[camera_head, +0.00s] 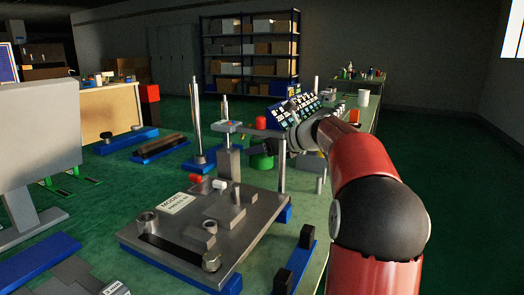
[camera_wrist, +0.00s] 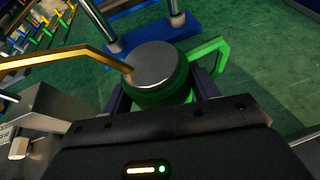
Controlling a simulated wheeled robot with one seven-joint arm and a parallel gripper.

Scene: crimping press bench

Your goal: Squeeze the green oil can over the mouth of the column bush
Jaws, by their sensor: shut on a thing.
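The green oil can (camera_wrist: 160,88) has a grey metal lid, a brass spout (camera_wrist: 60,55) and a green side handle (camera_wrist: 212,48). My gripper (camera_wrist: 160,96) is shut on the can's body, with a dark finger on each side. The spout runs off the left edge of the wrist view, so its tip is hidden there. In the head view the can (camera_head: 262,160) shows partly behind a post, beside my wrist. On the grey press plate (camera_head: 165,240), a round open bush (camera_head: 147,222) stands at the front left. Another (camera_head: 211,262) stands at the front corner. I cannot tell which is the column bush.
Tall steel columns on blue bases (camera_head: 198,160) stand behind the plate. A thin post (camera_head: 282,165) rises beside the can. Black blocks on a blue strip (camera_head: 300,260) sit at the front right.

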